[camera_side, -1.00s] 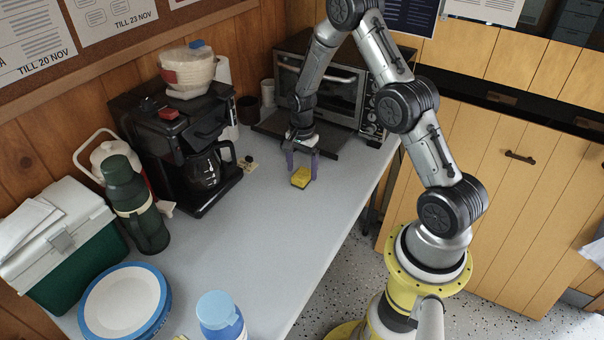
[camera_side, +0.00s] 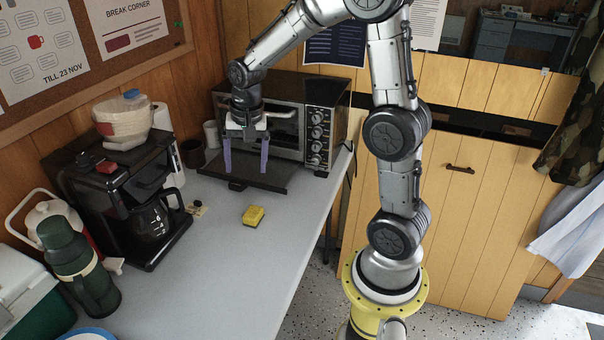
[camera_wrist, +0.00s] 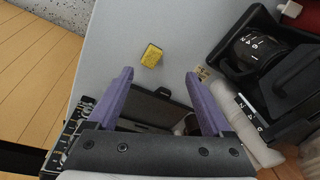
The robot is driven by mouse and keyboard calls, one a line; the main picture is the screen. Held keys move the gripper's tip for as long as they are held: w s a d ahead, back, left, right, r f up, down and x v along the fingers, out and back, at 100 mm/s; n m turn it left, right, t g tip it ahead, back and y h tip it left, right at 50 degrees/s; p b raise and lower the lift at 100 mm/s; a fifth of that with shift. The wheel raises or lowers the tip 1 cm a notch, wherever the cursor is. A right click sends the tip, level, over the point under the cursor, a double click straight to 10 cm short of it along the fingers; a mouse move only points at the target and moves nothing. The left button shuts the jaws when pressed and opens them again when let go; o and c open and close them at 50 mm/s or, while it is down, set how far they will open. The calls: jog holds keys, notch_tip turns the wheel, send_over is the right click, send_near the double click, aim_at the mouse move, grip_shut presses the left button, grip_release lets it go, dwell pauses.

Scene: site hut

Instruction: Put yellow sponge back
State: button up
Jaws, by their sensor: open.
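The yellow sponge (camera_side: 253,216) lies flat on the grey counter (camera_side: 225,265), in front of the toaster oven's lowered door. It also shows in the wrist view (camera_wrist: 151,56), ahead of the fingertips and between their lines. My gripper (camera_side: 246,172) is open and empty, with its two purple fingers pointing down. It is raised in front of the toaster oven (camera_side: 285,125), apart from the sponge and farther back. Both fingers also show in the wrist view (camera_wrist: 160,76). No separate holder for the sponge can be made out.
A black coffee maker (camera_side: 115,190) with a glass jug stands at the left wall. A green flask (camera_side: 78,265) and a green-and-white cool box (camera_side: 25,300) are nearer. The counter around the sponge is mostly clear; its right edge drops to the floor.

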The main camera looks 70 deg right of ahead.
jog(key=s+a+r+n+t, duration=0.1)
jog(key=s+a+r+n, duration=0.2)
jog(key=s, duration=0.3)
jog(key=s+a+r+n+t, duration=0.1)
jog(key=s+a+r+n, duration=0.1)
jog(key=s+a+n, duration=0.2)
jog(key=s+a+r+n+t, duration=0.2)
jog(key=s+n, duration=0.3)
jog(key=s, duration=0.3)
jog(key=shift+s+a+r+n, duration=0.4)
jog(key=shift+a+r, duration=0.3)
jog(key=shift+r, duration=0.1)
